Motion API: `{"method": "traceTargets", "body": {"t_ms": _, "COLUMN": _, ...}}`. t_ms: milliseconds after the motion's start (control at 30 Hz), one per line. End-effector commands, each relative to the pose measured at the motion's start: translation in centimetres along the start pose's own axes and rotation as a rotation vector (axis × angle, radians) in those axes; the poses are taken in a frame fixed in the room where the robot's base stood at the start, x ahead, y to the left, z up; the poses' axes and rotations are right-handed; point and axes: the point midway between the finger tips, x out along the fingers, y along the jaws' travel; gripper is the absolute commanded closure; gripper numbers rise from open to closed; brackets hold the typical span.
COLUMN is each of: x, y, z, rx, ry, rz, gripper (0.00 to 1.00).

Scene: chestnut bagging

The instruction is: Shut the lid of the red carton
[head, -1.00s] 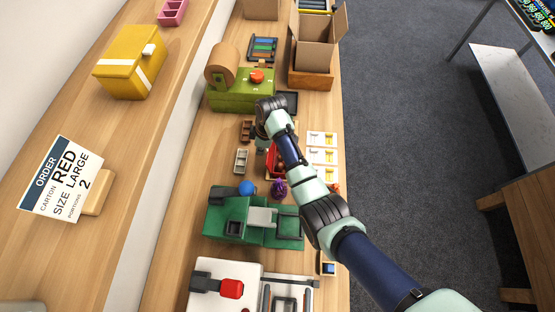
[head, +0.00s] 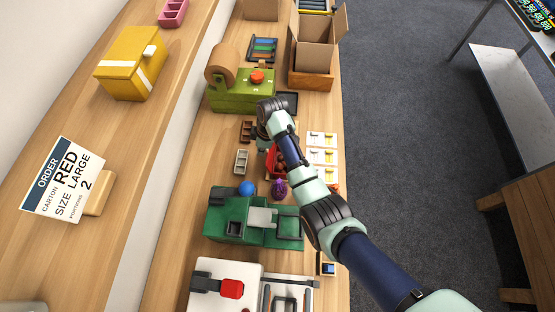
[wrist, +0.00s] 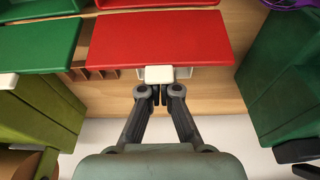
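The red carton (head: 272,172) is in the middle of the bench in the head view, partly hidden behind my arm, with dark brown lumps showing inside it. In the wrist view its flat red lid (wrist: 158,38) stretches across the top centre, with a white tab (wrist: 158,74) at its near edge. My gripper (wrist: 160,95) has its two fingertips together right at the tab; I cannot tell whether they touch it. Nothing shows between the fingers. In the head view my fingertips are hidden by my wrist.
A green lid (wrist: 38,45) lies left of the red one. A green machine (head: 255,215) stands in front of the carton, and an olive machine (head: 243,95) behind it. A purple object (head: 279,188) sits close to the carton. An open cardboard box (head: 312,60) stands at the back.

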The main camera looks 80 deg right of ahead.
Motion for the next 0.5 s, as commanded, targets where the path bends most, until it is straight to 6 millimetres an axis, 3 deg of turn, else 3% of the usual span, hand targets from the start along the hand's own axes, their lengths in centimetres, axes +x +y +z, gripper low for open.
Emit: {"method": "traceTargets", "body": {"t_ms": 500, "x": -0.6, "y": 0.0, "z": 2.1, "rx": 0.001, "ry": 0.0, "rz": 0.0, "gripper": 1.0}}
